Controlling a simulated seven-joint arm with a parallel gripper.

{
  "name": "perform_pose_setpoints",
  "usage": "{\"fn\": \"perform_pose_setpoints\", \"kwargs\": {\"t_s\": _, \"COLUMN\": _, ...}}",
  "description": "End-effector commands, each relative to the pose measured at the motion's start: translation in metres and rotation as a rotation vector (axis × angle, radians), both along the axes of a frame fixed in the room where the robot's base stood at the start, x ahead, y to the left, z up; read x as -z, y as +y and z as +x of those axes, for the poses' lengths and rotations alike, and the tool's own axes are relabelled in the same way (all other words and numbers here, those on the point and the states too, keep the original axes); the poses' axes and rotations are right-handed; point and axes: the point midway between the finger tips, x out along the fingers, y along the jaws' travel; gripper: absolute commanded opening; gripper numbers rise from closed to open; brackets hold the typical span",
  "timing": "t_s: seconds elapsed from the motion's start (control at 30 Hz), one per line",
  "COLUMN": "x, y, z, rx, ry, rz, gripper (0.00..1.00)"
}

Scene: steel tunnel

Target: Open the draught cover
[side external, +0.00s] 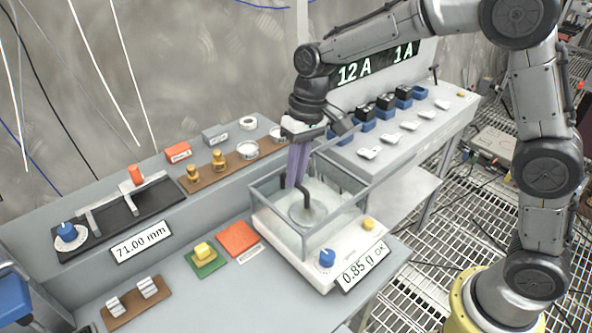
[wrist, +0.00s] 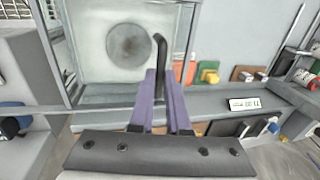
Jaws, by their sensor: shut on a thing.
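The draught cover (side external: 338,212) is a clear, grey-edged box around the balance (side external: 290,245) on the bench. Its edges also frame the view in the wrist view (wrist: 72,45). A round pan (side external: 306,213) shows through it, and also in the wrist view (wrist: 129,45). A black bent handle (side external: 307,196) stands at the cover; it also shows in the wrist view (wrist: 159,50). My gripper (side external: 298,180), with purple fingers, points down at the cover and is shut on the handle, between the fingertips (wrist: 166,75). I cannot tell whether the cover's top is shut.
The balance display (side external: 363,265) reads 0.85 g OK. A blue knob (side external: 327,257) and a yellow knob (side external: 368,223) sit at its front. An orange pad (side external: 238,239) and a green pad with a yellow block (side external: 204,256) lie to the left. A shelf of small parts (side external: 220,165) runs behind.

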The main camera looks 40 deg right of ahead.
Motion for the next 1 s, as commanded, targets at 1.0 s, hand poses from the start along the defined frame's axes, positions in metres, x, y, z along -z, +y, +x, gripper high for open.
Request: {"fn": "perform_pose_setpoints", "kwargs": {"t_s": 1.0, "x": -0.002, "y": -0.150, "z": 0.000, "rx": 0.005, "ry": -0.004, "rz": -0.001, "gripper": 0.00}}
